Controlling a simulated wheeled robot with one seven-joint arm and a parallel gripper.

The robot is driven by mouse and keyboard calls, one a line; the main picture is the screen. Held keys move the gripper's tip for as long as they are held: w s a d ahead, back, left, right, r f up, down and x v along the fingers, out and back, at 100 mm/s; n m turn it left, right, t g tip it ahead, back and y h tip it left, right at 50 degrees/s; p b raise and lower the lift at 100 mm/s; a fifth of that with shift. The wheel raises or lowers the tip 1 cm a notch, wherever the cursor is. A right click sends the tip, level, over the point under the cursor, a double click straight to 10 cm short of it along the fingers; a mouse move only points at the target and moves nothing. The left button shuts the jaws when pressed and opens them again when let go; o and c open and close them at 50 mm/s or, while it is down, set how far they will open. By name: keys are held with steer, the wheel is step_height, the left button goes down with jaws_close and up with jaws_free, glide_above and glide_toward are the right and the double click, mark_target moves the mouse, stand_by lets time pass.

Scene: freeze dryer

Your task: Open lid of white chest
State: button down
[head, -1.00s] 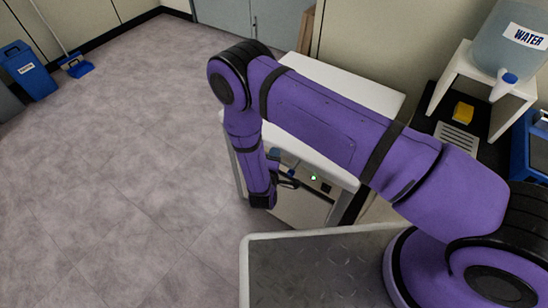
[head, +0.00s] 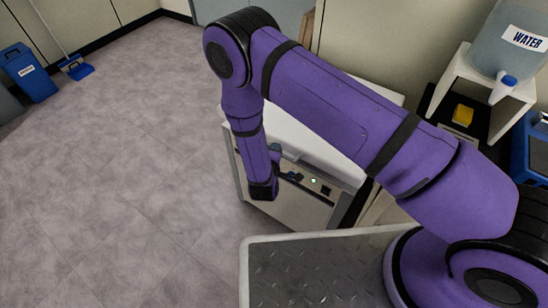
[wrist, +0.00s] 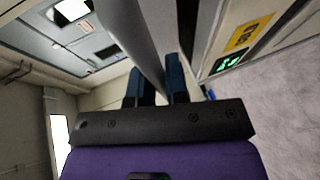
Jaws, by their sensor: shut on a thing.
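The white chest (head: 288,207) stands against the wall in the head view, partly hidden behind my arm. Its white lid (head: 302,137) covers the top, and its front edge sits slightly raised above the front panel. My gripper (head: 284,166) is at the lid's front edge, beside a dark control panel with a small light. In the wrist view the blue fingers of my gripper (wrist: 158,85) are shut on a pale grey strip, which appears to be the lid's front edge. The exact contact is hidden in the head view.
A black bench at right carries a white stand (head: 484,82) with a water jug (head: 508,48) and a yellow block (head: 463,115). A blue bin (head: 30,75) and blue dustpan (head: 77,68) are far left. The grey floor left of the chest is clear.

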steer(key=w+d+r+g+y, duration=0.1)
steer(key=w+d+r, duration=0.25)
steer(key=r, duration=0.75)
steer(key=w+d+r+m+g, duration=0.1)
steer(key=w+d+r+g, duration=0.3)
steer(key=r, duration=0.7)
steer(key=w+d+r+t+y, duration=0.15)
steer(key=w+r, duration=0.35)
steer(key=r, duration=0.6)
steer(key=w+d+r+g, duration=0.1)
steer(key=w+d+r, duration=0.7)
steer(key=w, duration=0.3)
steer(key=w+d+r+m+g+y, duration=0.1)
steer(key=w+d+r, duration=0.8)
steer(key=w+d, duration=0.2)
steer(key=shift+w+r+g, duration=0.2)
steer(key=shift+w+g, duration=0.15)
steer(key=shift+w, duration=0.4)
steer(key=c, duration=1.1)
jaws_free()
steer(key=shift+c, duration=0.2)
steer(key=shift+r, duration=0.1)
